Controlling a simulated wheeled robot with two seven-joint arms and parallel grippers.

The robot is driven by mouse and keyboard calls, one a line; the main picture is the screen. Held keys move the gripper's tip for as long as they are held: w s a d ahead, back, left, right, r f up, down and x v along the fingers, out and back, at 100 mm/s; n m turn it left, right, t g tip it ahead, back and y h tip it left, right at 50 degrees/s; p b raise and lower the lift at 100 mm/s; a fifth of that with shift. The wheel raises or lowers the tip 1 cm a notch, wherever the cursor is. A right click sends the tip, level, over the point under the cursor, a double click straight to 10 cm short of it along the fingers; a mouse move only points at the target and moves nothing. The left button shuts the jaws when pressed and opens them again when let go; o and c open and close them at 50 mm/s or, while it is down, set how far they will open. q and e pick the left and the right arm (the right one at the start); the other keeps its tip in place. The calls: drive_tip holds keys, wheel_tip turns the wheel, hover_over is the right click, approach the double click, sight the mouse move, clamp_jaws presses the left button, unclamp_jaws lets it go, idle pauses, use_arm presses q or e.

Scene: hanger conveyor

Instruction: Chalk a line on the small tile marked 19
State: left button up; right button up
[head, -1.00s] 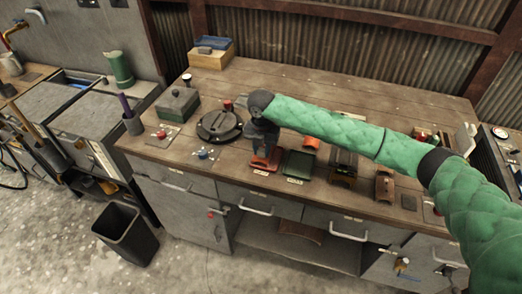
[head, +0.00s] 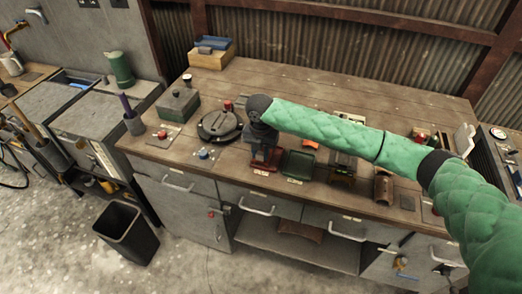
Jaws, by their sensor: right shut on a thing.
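My right gripper (head: 262,152) is dark and points down over the front middle of the bench, just above a dark red tray (head: 262,168). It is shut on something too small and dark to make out. The number 19 cannot be read on any tile. Small flat plates lie along the front edge, such as a grey one (head: 407,202) at the right. My left gripper is not in view.
A green tray (head: 298,164) stands right beside the red one. A round black device (head: 218,126), a blue knob (head: 203,154) and a grey-green box (head: 178,105) are to the left. The back of the wooden bench (head: 330,92) is mostly clear.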

drive_tip(key=shift+f, duration=0.1)
drive_tip(key=shift+w+d, duration=0.2)
drive_tip(key=shift+w, duration=0.3)
drive_tip(key=shift+w+d, duration=0.1)
drive_tip(key=shift+w, duration=0.1)
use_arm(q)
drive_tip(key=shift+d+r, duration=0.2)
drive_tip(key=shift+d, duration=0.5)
use_arm(e)
drive_tip(key=shift+s, duration=0.15)
use_arm(q)
drive_tip(key=shift+p, duration=0.3)
use_arm(e)
drive_tip(key=shift+s, duration=0.1)
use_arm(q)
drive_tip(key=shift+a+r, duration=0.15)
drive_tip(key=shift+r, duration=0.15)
use_arm(e)
drive_tip(key=shift+s+a+f, duration=0.1)
drive_tip(key=shift+s+a, duration=0.15)
drive_tip(key=shift+s, duration=0.3)
